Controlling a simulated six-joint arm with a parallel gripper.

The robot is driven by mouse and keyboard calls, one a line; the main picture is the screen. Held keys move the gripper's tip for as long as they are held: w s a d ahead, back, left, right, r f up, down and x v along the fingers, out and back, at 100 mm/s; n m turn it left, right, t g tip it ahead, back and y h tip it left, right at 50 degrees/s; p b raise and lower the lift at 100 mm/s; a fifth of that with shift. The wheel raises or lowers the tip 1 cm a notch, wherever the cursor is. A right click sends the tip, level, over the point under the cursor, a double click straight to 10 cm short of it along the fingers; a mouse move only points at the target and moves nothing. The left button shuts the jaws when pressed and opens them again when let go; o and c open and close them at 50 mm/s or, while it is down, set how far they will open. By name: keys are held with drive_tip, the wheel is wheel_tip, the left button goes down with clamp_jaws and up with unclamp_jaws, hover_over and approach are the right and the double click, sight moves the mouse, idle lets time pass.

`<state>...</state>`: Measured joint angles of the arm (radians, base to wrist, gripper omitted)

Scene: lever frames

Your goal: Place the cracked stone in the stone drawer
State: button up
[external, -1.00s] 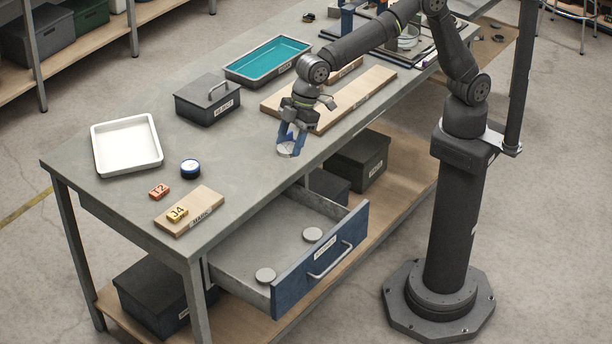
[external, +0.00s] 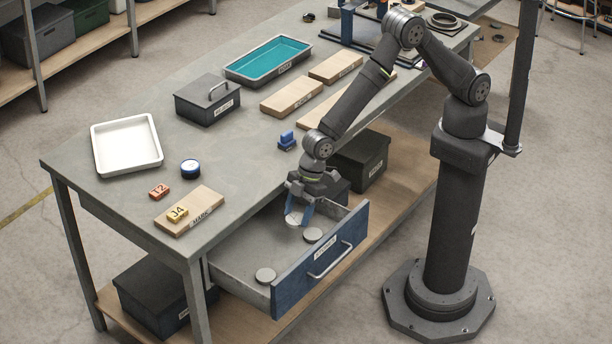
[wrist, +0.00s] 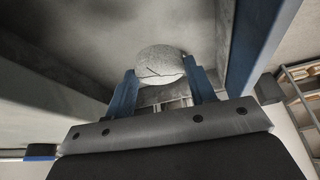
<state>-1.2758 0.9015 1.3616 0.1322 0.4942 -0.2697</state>
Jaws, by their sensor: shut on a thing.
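The cracked stone (external: 293,218) is a pale grey disc held between the blue fingers of my gripper (external: 299,214). In the wrist view the stone (wrist: 160,66) shows a dark crack line, with my gripper's fingers (wrist: 163,88) on both sides of it. The stone drawer (external: 240,252) is pulled open below the table, with a blue front and a metal handle. My gripper is over the far part of the drawer, pointing down. I cannot tell whether the stone touches the drawer floor. Two grey discs (external: 312,235) (external: 265,275) lie in the drawer.
On the table (external: 130,200) are a white tray (external: 127,168), a dark lidded box (external: 207,104), a teal-lined tray (external: 268,62) and wooden boards (external: 291,96). A blue stamp-like block (external: 287,140) stands near the table edge.

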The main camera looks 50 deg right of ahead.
sight(295, 252)
wheel_tip(295, 252, down, 11)
drive_tip(key=shift+f, duration=0.15)
idle(0.4)
drive_tip(key=shift+f, duration=0.1)
drive_tip(key=o, duration=1)
drive_tip(key=v, duration=1.2)
drive_tip(key=x, duration=1.2)
